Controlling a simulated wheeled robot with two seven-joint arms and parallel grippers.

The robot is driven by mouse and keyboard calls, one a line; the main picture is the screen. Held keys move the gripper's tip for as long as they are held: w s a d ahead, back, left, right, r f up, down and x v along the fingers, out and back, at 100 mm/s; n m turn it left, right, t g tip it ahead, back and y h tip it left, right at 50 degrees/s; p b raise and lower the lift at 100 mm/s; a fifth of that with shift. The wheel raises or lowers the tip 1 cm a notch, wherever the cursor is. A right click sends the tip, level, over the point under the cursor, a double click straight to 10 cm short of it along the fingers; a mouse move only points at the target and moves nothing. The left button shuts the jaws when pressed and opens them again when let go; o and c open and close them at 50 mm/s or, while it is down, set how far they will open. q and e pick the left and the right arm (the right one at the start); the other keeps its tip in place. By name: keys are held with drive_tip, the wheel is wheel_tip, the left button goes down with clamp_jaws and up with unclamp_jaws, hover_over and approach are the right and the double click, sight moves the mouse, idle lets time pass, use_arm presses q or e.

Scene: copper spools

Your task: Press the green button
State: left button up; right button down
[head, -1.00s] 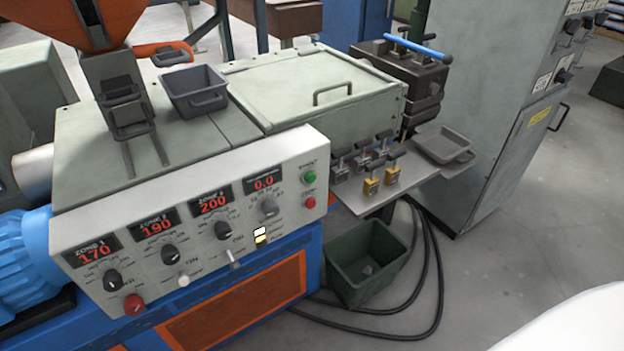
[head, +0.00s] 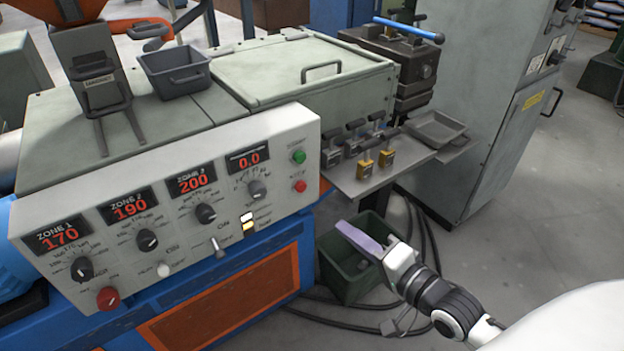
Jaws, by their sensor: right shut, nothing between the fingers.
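The green button (head: 298,157) is on the upper right of the sloped control panel (head: 225,190), with a red button (head: 300,186) just below it. My right gripper (head: 345,228) comes in from the lower right. Its fingers look shut and empty, and they point up and left toward the panel's right end. It is in front of the green bin, below and to the right of the green button and apart from it. My left gripper is not in view.
A side shelf (head: 360,185) with several small padlock-like pieces and a grey tray (head: 436,129) adjoins the panel's right end. A dark green bin (head: 330,285) stands on the floor below. Black cables run around it. A tall grey cabinet (head: 500,110) stands at the right.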

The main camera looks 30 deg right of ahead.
wheel_tip(320, 180, up, 6)
drive_tip(key=w+d+m+t+b, duration=0.1)
drive_tip(key=d+m+t, duration=0.1)
drive_tip(key=m, duration=0.1)
drive_tip(key=shift+w+f+m, duration=0.25)
drive_tip(key=shift+w+m, duration=0.1)
drive_tip(key=shift+m, duration=0.05)
